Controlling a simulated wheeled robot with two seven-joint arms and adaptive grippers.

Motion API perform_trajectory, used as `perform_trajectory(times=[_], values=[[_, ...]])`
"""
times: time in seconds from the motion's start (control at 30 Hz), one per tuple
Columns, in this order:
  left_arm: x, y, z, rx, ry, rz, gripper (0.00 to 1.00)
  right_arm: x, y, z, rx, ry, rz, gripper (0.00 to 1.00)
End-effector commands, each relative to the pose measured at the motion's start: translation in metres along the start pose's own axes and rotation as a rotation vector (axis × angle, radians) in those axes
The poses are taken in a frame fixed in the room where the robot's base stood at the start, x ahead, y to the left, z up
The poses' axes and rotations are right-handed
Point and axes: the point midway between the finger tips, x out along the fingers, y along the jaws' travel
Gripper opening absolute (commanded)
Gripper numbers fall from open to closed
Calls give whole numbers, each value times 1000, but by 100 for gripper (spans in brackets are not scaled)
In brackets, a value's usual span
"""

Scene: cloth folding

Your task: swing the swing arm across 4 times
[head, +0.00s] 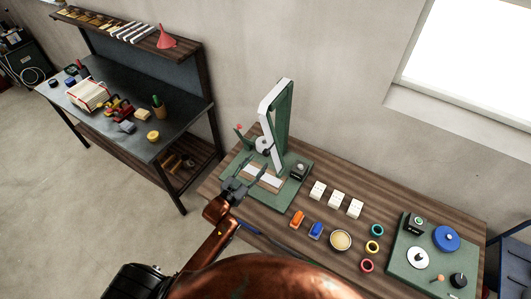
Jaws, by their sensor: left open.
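A green device (295,187) stands at the left end of the wooden table. A tall upright frame (282,118), white on its front and green on its side, rises from its base. A thin green arm with a red knob (239,127) sticks out to the left of the frame. I cannot tell for sure which part is the swing arm. My left gripper (249,178) is open and empty. It is at the front of the device, over or close to its pale plate (268,181); contact is unclear. My right gripper is not in view.
On the wooden table (400,200), white blocks (336,200), an orange block (297,219), a blue block (316,230), a round dish (340,240) and coloured rings (372,246) lie right of the device. A green panel with knobs (405,276) is farther right. A dark workbench (185,126) stands at left.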

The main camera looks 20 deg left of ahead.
Motion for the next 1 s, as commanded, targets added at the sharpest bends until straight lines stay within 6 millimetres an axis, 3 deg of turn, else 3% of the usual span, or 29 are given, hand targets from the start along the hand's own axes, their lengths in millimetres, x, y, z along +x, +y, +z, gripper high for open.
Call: perform_trajectory(times=[0.3, 0.43, 0.8, 1.0], values=[[50, 0, -1, -2, -2, 0, 41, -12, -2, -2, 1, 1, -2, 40], [63, 0, 0, -1, -2, 0, 41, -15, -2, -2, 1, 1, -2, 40], [69, 0, 2, -1, -4, 0, 41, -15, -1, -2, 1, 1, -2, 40], [69, 0, 2, -1, -4, 0, 28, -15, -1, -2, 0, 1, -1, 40]])
